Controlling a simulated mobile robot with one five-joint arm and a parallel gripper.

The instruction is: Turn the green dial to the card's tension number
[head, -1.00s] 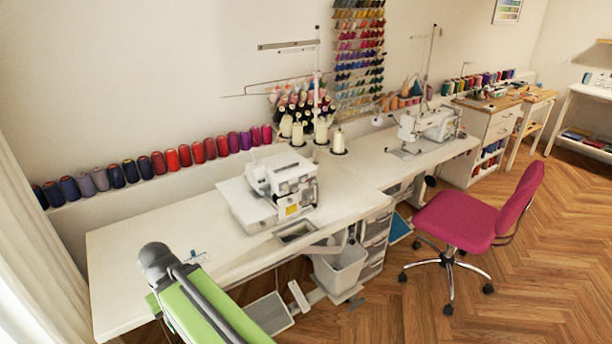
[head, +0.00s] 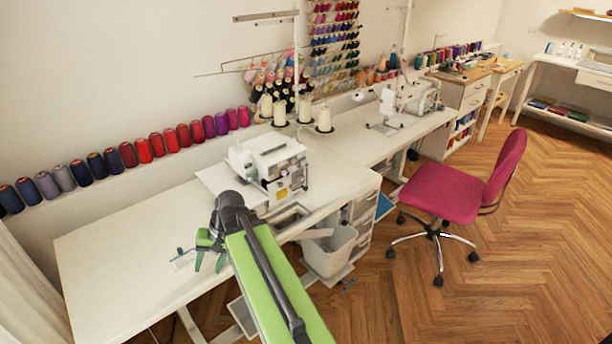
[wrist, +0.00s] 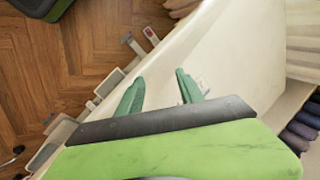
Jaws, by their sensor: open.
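The white serger (head: 268,168) stands on the white table (head: 125,250). A small yellow patch (head: 283,193) shows on its front. I cannot make out the green dial or a card with a number. My gripper (head: 209,263) is over the table's front part, left of and nearer than the serger. The serger does not show in the wrist view.
A small bluish item (head: 181,259) lies on the table just left of my gripper. Thread cones (head: 280,114) stand behind the serger. A white bin (head: 330,248) hangs below the table edge. A pink chair (head: 442,190) is at the right. The table's left part is clear.

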